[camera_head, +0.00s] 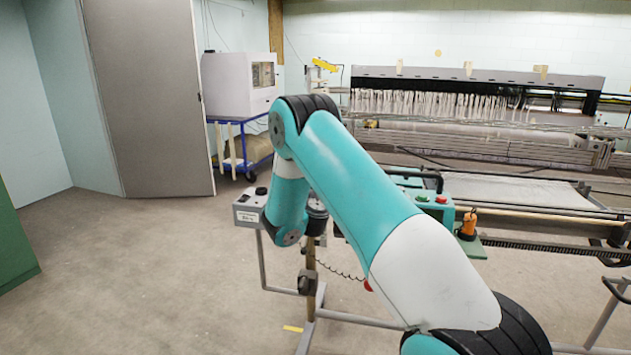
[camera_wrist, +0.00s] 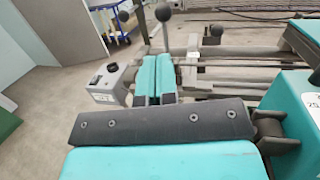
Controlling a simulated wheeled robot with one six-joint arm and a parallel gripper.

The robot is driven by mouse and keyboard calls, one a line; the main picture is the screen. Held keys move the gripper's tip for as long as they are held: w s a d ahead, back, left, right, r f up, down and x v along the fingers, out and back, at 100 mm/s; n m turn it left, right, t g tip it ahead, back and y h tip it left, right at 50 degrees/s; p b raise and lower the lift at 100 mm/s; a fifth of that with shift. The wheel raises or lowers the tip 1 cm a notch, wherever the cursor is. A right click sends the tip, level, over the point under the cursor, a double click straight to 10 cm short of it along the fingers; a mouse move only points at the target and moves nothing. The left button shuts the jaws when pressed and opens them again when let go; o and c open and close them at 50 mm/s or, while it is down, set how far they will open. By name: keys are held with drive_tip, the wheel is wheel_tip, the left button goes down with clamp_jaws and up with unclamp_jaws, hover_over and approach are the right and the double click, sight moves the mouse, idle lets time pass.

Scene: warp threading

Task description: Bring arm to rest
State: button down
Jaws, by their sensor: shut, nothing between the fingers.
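My teal and white arm rises from the lower right of the head view and bends at a black-banded elbow. Its forearm hangs down from there, and my gripper cannot be made out behind it. In the wrist view my gripper (camera_wrist: 157,64) shows as two teal fingers side by side, shut with nothing between them. The fingers point toward the weaving machine's frame rails. A dark bar with screws crosses the wrist view in front of them.
A grey control box (camera_head: 247,213) on a stand is close beside my forearm; it also shows in the wrist view (camera_wrist: 101,84). The weaving machine (camera_head: 480,78) fills the back right. A blue cart (camera_head: 255,146) bears a white cabinet (camera_head: 228,84). The left floor is clear.

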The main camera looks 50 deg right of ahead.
idle(0.3)
drive_tip(key=s+a+r+m+g+y+p, duration=0.1)
drive_tip(key=s+a+r+m+g+y, duration=0.2)
drive_tip(key=a+m, duration=0.45)
drive_tip(key=s+a+m+g+y+p, duration=0.1)
drive_tip(key=s+a+m+g+y, duration=0.3)
drive_tip(key=a, duration=0.7)
drive_tip(key=s+a+r+m+y+p, duration=0.1)
drive_tip(key=s+a+r+m+y, duration=0.15)
drive_tip(key=a+m+y, duration=0.4)
drive_tip(key=s+a+r+m+g+y+p, duration=0.1)
drive_tip(key=s+a+r+g+y, duration=0.1)
drive_tip(key=s+a, duration=0.7)
drive_tip(key=s+a+r+g+y+p, duration=0.1)
drive_tip(key=s+a+r+g+y, duration=0.2)
drive_tip(key=s+a, duration=0.7)
drive_tip(key=s+g, duration=0.1)
drive_tip(key=s, duration=0.3)
drive_tip(key=shift+s+m, duration=0.2)
drive_tip(key=shift+m, duration=0.2)
